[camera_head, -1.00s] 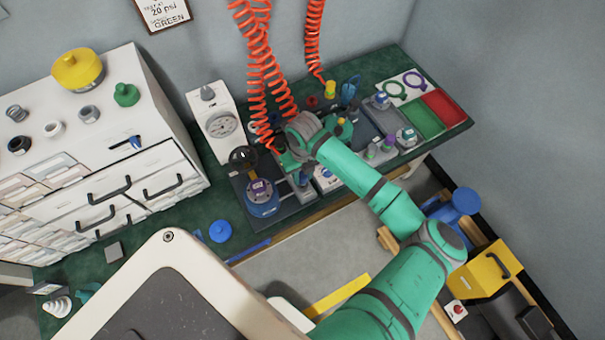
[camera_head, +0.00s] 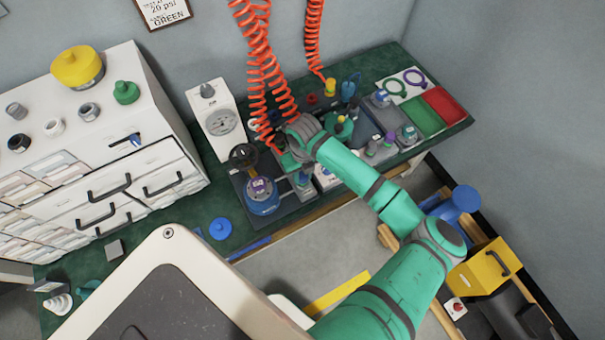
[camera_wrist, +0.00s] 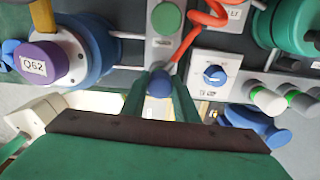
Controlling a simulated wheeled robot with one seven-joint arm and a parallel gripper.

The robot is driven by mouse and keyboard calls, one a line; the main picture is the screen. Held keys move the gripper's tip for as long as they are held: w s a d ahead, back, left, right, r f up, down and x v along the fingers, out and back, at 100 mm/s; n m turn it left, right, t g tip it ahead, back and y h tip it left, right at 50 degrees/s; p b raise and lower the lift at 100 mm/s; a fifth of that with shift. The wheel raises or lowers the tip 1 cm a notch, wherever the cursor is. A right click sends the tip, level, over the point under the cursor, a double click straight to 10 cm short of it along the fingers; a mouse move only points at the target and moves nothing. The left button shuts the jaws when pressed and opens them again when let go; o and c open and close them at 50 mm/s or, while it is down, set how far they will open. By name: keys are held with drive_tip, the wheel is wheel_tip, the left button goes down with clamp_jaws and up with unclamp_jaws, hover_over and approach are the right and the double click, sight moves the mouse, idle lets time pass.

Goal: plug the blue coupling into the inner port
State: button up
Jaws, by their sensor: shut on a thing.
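My gripper (camera_wrist: 159,100) shows at the bottom of the wrist view, its two green fingers closed on a small rounded blue coupling (camera_wrist: 158,84). The coupling's grey end points up in the picture, toward a grey block with a round green disc (camera_wrist: 167,18). Red hose passes close beside that grey end; I cannot tell whether it joins the coupling. I cannot tell whether the coupling touches a port, and the inner port is not clearly identifiable. In the head view my gripper (camera_head: 287,162) is over the fixture, largely hidden by the wrist, and the coupling is not distinguishable.
A blue housing with a purple cap (camera_wrist: 40,62) marked Q52 is left of the gripper. A white dial panel (camera_wrist: 228,66) and a blue part (camera_wrist: 255,122) are to its right. Red coiled hoses (camera_head: 262,70) hang behind the arm. A pressure gauge (camera_head: 222,122) stands left.

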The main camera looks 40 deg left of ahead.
drive_tip(key=o, duration=1.2)
wheel_tip(320, 180, up, 11)
drive_tip(key=shift+f, duration=0.15)
